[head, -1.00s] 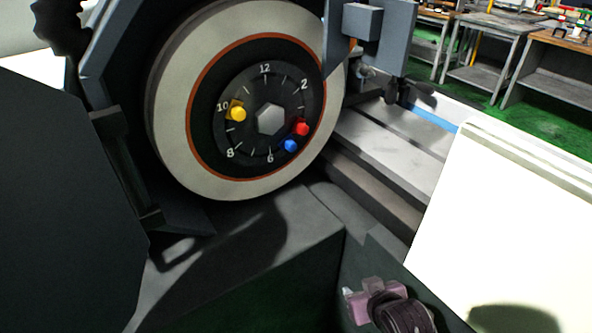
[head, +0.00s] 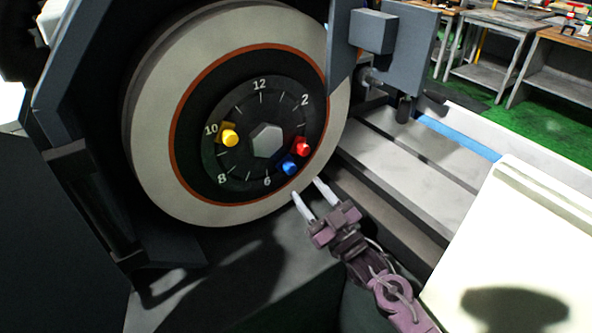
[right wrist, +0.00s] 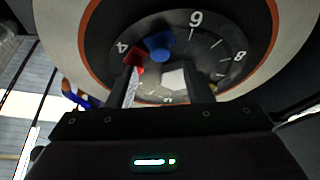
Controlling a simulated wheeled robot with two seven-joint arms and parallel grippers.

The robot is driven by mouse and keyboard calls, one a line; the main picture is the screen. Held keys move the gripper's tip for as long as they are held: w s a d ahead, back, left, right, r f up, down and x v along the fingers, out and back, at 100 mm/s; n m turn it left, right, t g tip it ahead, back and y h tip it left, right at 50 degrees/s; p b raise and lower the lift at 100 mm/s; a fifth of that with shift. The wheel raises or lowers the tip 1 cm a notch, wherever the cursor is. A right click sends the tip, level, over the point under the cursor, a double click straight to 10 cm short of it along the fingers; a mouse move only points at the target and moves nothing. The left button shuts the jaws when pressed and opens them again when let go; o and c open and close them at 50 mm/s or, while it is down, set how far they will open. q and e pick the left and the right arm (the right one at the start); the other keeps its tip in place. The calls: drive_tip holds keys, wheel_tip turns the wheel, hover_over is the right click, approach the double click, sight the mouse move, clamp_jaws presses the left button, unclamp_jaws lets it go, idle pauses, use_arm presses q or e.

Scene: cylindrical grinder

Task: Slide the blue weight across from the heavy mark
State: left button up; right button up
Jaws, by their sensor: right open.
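The blue weight (head: 289,168) is a small knob on the black numbered dial of the grinding wheel (head: 150,130), at the lower right between 4 and 6. It also shows in the right wrist view (right wrist: 158,45). A red weight (head: 302,147) sits close beside it near 4, and a yellow weight (head: 229,138) is near 10. No label reading heavy is legible. My right gripper (head: 307,188) is open and empty, just below the blue weight at the wheel's lower right rim. In the right wrist view its fingers (right wrist: 165,78) point toward the dial. My left gripper is not in view.
A hexagonal hub (head: 267,141) stands at the dial's centre. A dark guard (head: 70,130) surrounds the wheel's left. A grey block fixture (head: 385,40) hangs at the upper right, above the machine bed (head: 400,150). A white panel (head: 510,230) is at the right.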

sight(293, 171)
drive_tip(key=p+x, duration=0.1)
drive_tip(key=x, duration=0.4)
drive_tip(key=shift+w+a+r, duration=0.15)
drive_tip(key=shift+w+a, duration=0.1)
clamp_jaws()
